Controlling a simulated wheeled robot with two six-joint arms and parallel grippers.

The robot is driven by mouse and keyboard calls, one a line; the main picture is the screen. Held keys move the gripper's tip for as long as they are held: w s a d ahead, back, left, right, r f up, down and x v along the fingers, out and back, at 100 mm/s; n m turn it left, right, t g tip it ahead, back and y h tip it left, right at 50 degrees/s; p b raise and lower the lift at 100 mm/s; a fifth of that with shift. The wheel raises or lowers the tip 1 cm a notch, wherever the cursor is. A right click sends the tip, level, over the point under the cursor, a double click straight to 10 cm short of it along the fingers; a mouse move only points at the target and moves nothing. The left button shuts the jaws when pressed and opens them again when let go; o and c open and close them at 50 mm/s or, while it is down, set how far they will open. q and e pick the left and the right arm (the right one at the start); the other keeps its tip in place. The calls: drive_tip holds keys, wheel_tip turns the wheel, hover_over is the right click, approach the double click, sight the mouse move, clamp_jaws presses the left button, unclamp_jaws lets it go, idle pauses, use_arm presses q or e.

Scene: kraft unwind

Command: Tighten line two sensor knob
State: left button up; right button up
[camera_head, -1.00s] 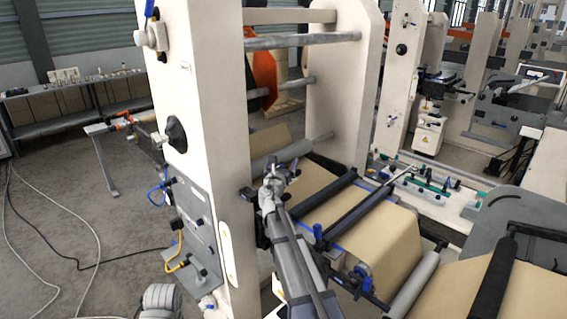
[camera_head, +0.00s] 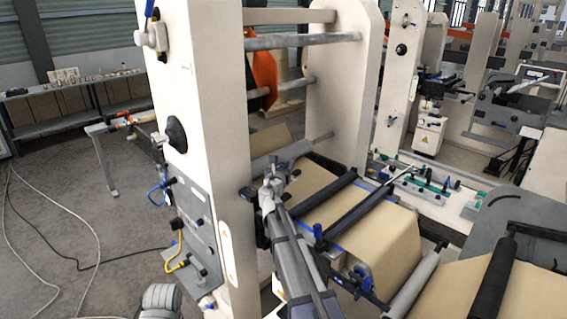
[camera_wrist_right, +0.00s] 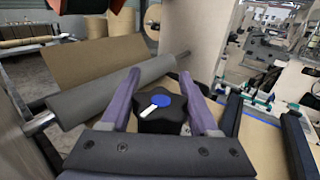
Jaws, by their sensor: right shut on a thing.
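A black lobed knob (camera_wrist_right: 160,122) with a blue centre cap and a white pointer mark sits between the two purple fingers of my right gripper (camera_wrist_right: 160,92) in the right wrist view. The fingers lie along both sides of the knob and are shut on it. The white mark points toward the lower left. In the head view my right gripper (camera_head: 276,172) is beside the cream upright, above the near end of the kraft web; the knob cannot be made out there.
The cream upright frame (camera_head: 205,110) stands just left of my right gripper. Dark rollers (camera_head: 365,212) and the brown kraft web (camera_head: 375,240) lie to its right. A grey roller (camera_wrist_right: 115,90) is close behind the knob. Cables (camera_head: 60,250) lie on the floor at left.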

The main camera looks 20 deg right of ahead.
drive_tip(key=shift+a+n+y, duration=0.1)
drive_tip(key=shift+n+y, duration=0.2)
drive_tip(key=shift+y, duration=0.1)
drive_tip(key=shift+a+n+t+y, duration=0.1)
drive_tip(key=shift+n+t+y, duration=0.5)
drive_tip(key=shift+t+y, duration=0.15)
drive_tip(key=n+y, duration=0.1)
drive_tip(key=y, duration=0.1)
drive_tip(key=a+n+t+y, duration=0.1)
drive_tip(key=n+y, duration=0.1)
drive_tip(key=n+t+y, duration=0.1)
drive_tip(key=y, duration=0.1)
drive_tip(key=shift+w+a+y, duration=0.2)
drive_tip(key=shift+w+y, duration=0.1)
drive_tip(key=shift+y, duration=0.05)
drive_tip(key=shift+s+a+n+g+y, duration=0.5)
drive_tip(key=shift+a+n+g+y, duration=0.2)
drive_tip(key=shift+n+g+y, duration=2)
drive_tip(key=shift+s+a+n+g+y, duration=0.6)
drive_tip(key=shift+n+g+y, duration=1.4)
drive_tip(key=shift+n+y, duration=1.3)
drive_tip(key=shift+s+a+n+g+y, duration=0.4)
drive_tip(key=shift+a+n+g+y, duration=0.35)
drive_tip(key=shift+n+g+y, duration=2.25)
drive_tip(key=shift+m+t+y, duration=0.35)
drive_tip(key=shift+m+y, duration=0.05)
drive_tip(key=shift+y, duration=0.2)
drive_tip(key=o, duration=1.4)
drive_tip(key=shift+c, duration=0.2)
